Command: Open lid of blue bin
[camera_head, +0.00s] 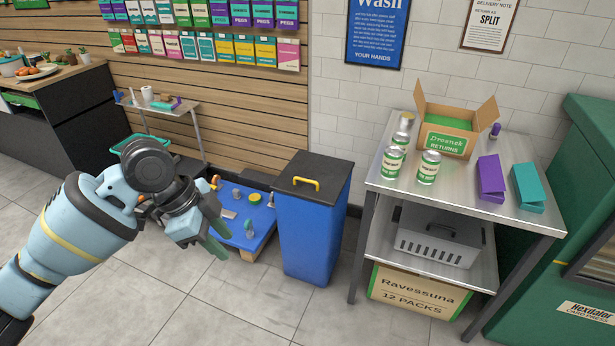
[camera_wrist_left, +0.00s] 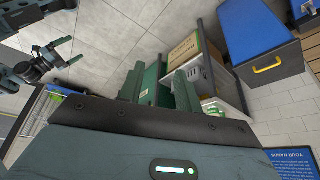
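The blue bin (camera_head: 312,235) stands on the floor between the slatted wall and the metal table. Its dark lid (camera_head: 314,173) lies flat and closed on top, with a yellow handle (camera_head: 298,184) on it. The bin (camera_wrist_left: 253,35) also shows at the upper right of the left wrist view, with its yellow handle (camera_wrist_left: 268,69). My left gripper (camera_head: 216,238) is in the air left of the bin, apart from it. Its fingers (camera_wrist_left: 158,88) are spread and empty in the left wrist view. My right gripper (camera_wrist_left: 70,50) shows at that view's left edge, fingers apart and empty.
A low blue platform (camera_head: 252,217) with small items sits left of the bin. A metal table (camera_head: 455,197) with cans and boxes stands right of it. A large green machine (camera_head: 560,225) is at far right. Floor tiles (camera_head: 230,305) in front are clear.

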